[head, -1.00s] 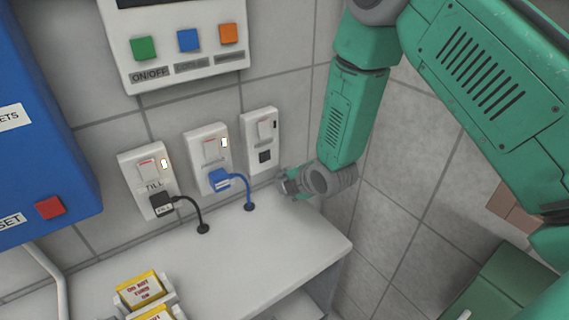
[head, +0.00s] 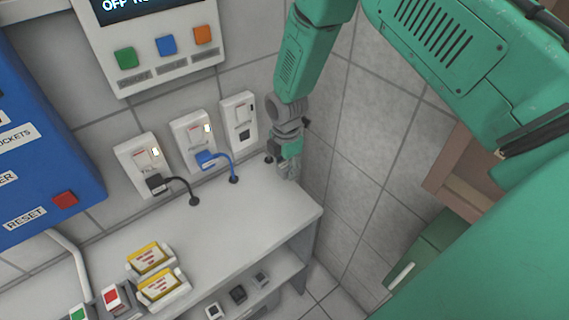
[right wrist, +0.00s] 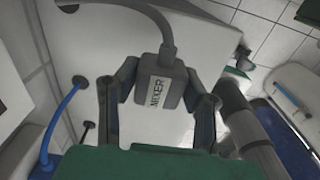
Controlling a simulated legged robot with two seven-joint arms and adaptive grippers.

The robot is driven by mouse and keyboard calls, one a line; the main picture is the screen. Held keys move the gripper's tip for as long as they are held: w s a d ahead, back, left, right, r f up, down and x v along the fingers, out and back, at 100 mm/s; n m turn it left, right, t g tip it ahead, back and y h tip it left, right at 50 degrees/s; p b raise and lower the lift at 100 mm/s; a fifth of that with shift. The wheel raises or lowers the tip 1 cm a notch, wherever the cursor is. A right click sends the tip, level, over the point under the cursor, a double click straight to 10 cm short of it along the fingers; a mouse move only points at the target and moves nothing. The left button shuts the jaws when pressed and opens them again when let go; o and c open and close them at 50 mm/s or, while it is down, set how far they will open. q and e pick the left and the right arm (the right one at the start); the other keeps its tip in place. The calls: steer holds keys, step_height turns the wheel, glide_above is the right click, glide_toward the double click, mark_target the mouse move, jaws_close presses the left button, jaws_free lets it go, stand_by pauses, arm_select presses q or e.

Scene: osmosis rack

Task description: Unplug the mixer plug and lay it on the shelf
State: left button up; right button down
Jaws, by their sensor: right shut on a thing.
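The grey mixer plug (right wrist: 160,82), labelled MIXER, sits between the fingers of my right gripper (right wrist: 158,100) in the right wrist view. Its grey cable (right wrist: 150,18) curves up from it. In the head view my right gripper (head: 288,170) points down over the right end of the white shelf (head: 240,218), near the wall corner. I cannot make out the plug there. The rightmost wall socket (head: 244,133) has no plug in it. My left gripper is not in view.
A black plug (head: 156,184) and a blue plug (head: 206,160) sit in the other two sockets, their cables running into the shelf. The shelf's right part is clear. A tiled wall (head: 360,130) is on the right.

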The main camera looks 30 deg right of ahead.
mark_target(285, 191)
steer(key=shift+a+f+b, duration=0.3)
steer(key=shift+f+b, duration=0.1)
steer(key=shift+f, duration=0.45)
step_height(285, 191, down, 5)
steer(key=b, duration=0.3)
steer(key=shift+d+b, duration=0.15)
steer(key=shift+b, duration=0.15)
steer(key=shift+d+f+b, duration=0.15)
steer(key=shift+f+b, duration=0.25)
steer(key=shift+f, duration=0.25)
steer(key=shift+r, duration=0.1)
steer(key=c, duration=0.9)
jaws_free()
steer(key=shift+a, duration=0.3)
steer(key=o, duration=0.9)
steer(key=shift+d, duration=0.2)
